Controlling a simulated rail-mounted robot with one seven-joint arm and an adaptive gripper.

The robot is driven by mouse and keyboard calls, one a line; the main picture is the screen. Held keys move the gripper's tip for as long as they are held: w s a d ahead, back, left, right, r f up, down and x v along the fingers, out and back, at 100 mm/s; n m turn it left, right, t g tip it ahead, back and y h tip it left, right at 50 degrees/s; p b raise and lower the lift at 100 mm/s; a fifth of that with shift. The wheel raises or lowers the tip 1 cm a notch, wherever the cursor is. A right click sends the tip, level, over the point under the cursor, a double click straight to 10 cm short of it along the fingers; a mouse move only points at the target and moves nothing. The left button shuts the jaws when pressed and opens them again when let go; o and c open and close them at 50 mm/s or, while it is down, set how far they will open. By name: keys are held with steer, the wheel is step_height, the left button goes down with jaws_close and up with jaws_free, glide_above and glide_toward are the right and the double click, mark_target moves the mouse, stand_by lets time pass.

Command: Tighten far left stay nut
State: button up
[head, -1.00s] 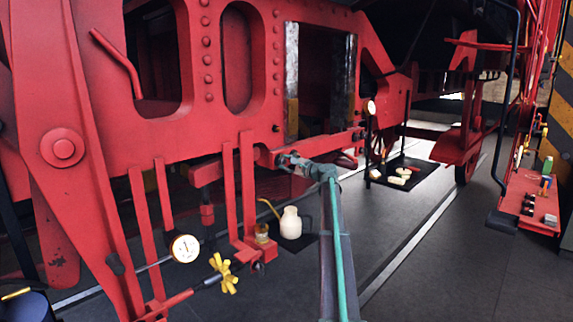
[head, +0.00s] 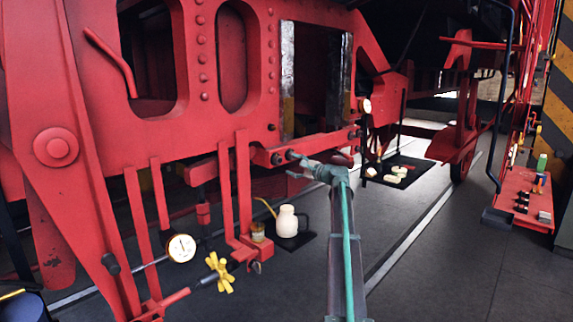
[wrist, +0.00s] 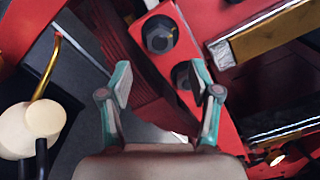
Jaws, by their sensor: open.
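Two dark hex nuts sit side by side on a red bar at the lower edge of the red frame: the left one (head: 277,158) and the one beside it (head: 291,155). The wrist view shows two nuts on a red plate, an upper one (wrist: 160,36) fully visible and a lower one (wrist: 183,75) close to the right finger. My gripper (head: 297,167) is at the bar, just right of the left nut. In the wrist view my gripper (wrist: 163,84) has its fingers spread, with nothing held between them. Whether a finger touches the lower nut cannot be told.
A cream oil can (head: 286,222) stands on a dark mat below the bar. A pressure gauge (head: 181,248) and a yellow handwheel (head: 219,271) are at lower left. A black mat (head: 412,172) with small items and a red tool shelf (head: 528,200) lie right.

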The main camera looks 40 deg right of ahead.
steer(key=s, duration=0.5)
steer(key=shift+s+d, duration=0.1)
steer(key=shift+d, duration=0.25)
steer(key=shift+a, duration=0.1)
